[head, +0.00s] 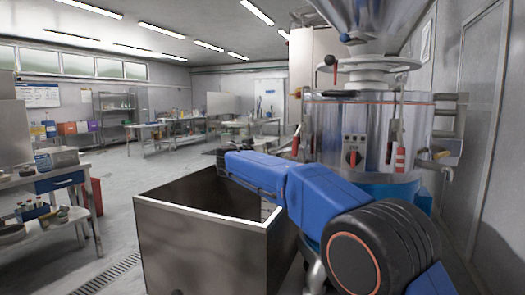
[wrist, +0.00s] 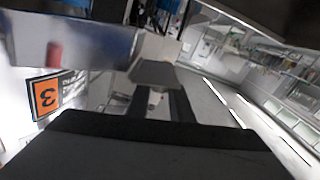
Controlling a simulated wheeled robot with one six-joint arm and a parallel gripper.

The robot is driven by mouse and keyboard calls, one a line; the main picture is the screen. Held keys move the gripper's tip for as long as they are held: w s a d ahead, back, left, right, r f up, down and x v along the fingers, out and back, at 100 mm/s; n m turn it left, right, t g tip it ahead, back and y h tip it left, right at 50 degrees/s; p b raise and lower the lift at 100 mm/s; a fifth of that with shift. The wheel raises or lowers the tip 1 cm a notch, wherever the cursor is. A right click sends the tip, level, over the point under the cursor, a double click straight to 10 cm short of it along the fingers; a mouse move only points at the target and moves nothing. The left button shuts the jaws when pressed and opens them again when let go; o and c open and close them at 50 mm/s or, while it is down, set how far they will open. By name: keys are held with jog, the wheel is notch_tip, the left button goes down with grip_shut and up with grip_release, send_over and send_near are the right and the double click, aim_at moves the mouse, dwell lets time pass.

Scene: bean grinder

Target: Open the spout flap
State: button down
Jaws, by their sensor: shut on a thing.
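The grinder (head: 365,135) is a large steel cylinder with a red knob on its front, at the right of the head view. My arm reaches left across its front, above an open steel bin (head: 200,240). My gripper (wrist: 152,90) shows in the wrist view with two dark fingers closed at a grey, plate-like piece (wrist: 154,72), which looks like the spout flap. The spout itself and how far the flap is tilted cannot be made out.
The bin stands directly below and in front of my arm. A side table (head: 60,215) with small items stands at left. The floor between is open.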

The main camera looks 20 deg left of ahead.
jog(key=m, duration=0.2)
jog(key=d+r+m, duration=0.1)
jog(key=m, duration=0.1)
jog(key=shift+r, duration=0.2)
jog(key=shift+d+r+m, duration=0.15)
jog(key=shift+d+m, duration=0.1)
jog(key=shift+m, duration=0.6)
jog(key=shift+d+r+m, duration=0.1)
jog(key=shift+d+m, duration=0.1)
jog(key=shift+m, duration=0.65)
jog(key=c, duration=1.6)
grip_release()
jog(key=shift+d, duration=0.1)
jog(key=shift+s, duration=0.15)
jog(key=s, duration=1.7)
jog(key=shift+s, duration=0.1)
